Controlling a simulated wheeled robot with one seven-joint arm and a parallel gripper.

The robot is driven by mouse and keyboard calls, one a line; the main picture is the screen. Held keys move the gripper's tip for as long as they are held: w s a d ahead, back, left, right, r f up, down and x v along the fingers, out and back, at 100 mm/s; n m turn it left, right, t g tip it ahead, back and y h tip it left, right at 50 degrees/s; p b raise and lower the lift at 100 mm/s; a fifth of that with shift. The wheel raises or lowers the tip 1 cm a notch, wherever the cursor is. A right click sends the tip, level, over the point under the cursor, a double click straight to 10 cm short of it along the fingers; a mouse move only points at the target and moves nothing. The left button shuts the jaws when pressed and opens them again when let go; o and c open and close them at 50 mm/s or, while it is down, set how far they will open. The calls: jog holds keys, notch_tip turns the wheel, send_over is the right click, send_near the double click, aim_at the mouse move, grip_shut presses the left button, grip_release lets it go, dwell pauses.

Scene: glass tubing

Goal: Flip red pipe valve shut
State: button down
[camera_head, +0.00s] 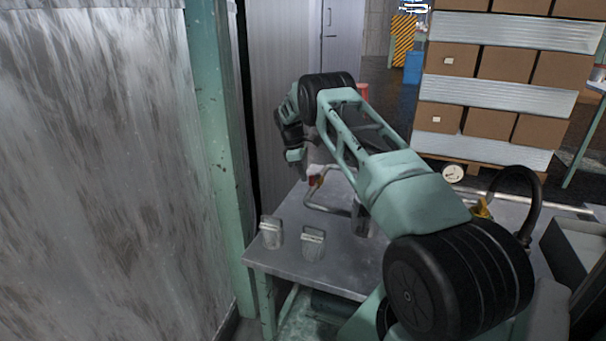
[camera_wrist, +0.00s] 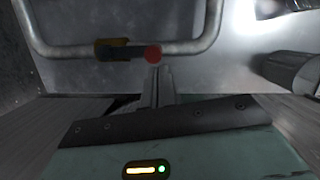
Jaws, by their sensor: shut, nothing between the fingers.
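The bent metal pipe (camera_head: 330,209) stands on the grey metal table, and its red valve handle (camera_head: 313,181) shows small beside my gripper (camera_head: 301,172). In the wrist view the pipe (camera_wrist: 185,47) runs across the top, with a dark and yellowish valve body (camera_wrist: 112,46) on it. The round red end of the handle (camera_wrist: 153,53) lies just beyond the tips of my gripper (camera_wrist: 156,70). My gripper is shut and empty, its fingers together. Whether the tips touch the handle I cannot tell. My arm hides part of the pipe in the head view.
Two grey metal blocks with handles (camera_head: 272,232) (camera_head: 313,243) stand at the table's (camera_head: 290,262) near left corner. A green post (camera_head: 222,150) rises left of the table. A round gauge (camera_head: 453,173) is behind my arm. Stacked boxes (camera_head: 475,62) stand farther back.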

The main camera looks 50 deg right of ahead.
jog(key=shift+s+r, duration=0.1)
dwell(0.3)
jog(key=shift+s+n+p, duration=0.2)
jog(key=shift+n+p, duration=0.15)
jog(key=shift+n, duration=0.05)
jog(key=shift+s, duration=0.2)
jog(key=s+n+p, duration=0.2)
jog(key=n+p, duration=0.1)
jog(key=shift+s+d+r+t+h, duration=0.1)
jog(key=shift+d+r+t+h, duration=0.05)
jog(key=shift+d+t+h, duration=0.2)
jog(key=s+d+n+t+p, duration=0.3)
jog(key=d+n+p, duration=0.4)
jog(key=n, duration=0.6)
jog(key=shift+s+d+f, duration=0.2)
jog(key=shift+s+d, duration=0.35)
jog(key=shift+s, duration=0.35)
jog(key=shift+p, duration=0.3)
